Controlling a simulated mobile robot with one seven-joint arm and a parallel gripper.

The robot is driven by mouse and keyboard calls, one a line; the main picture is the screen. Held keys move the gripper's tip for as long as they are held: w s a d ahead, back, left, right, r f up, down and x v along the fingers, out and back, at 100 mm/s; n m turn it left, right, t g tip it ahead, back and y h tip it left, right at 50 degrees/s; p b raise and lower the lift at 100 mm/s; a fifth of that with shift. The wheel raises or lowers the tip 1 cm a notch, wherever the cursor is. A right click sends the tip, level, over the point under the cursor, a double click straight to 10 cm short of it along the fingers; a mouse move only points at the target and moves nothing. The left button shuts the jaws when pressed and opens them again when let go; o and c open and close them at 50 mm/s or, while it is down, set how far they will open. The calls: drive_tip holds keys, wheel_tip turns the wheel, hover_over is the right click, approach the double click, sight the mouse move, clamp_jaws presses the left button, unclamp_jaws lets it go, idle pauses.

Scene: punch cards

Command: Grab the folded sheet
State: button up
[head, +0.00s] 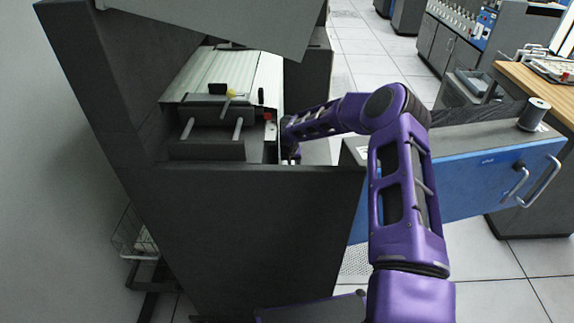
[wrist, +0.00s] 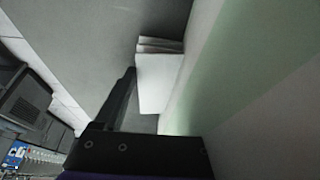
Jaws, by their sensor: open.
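The folded sheet (wrist: 158,82) is a small whitish folded piece in the wrist view, at the upper middle, with layered edges at its top. It lies close to a pale greenish wall or panel on its right. My gripper (wrist: 131,82) shows one dark finger just left of the sheet; its other finger is not clearly visible. The gripper is open, and I cannot tell whether the finger touches the sheet. In the head view, my gripper (head: 291,153) is low beside the machine, mostly hidden by the dark housing. The sheet is not distinguishable there.
The dark machine (head: 250,225) stands around my gripper, with a ridged light top (head: 260,75) and a raised grey cover (head: 240,25). A blue-fronted cabinet (head: 480,180) with a spool (head: 534,115) stands on the right. Tiled floor (head: 365,60) is open behind.

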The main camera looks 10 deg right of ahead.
drive_tip(key=c, duration=1)
drive_tip(key=shift+o, duration=0.2)
drive_tip(key=shift+r, duration=0.15)
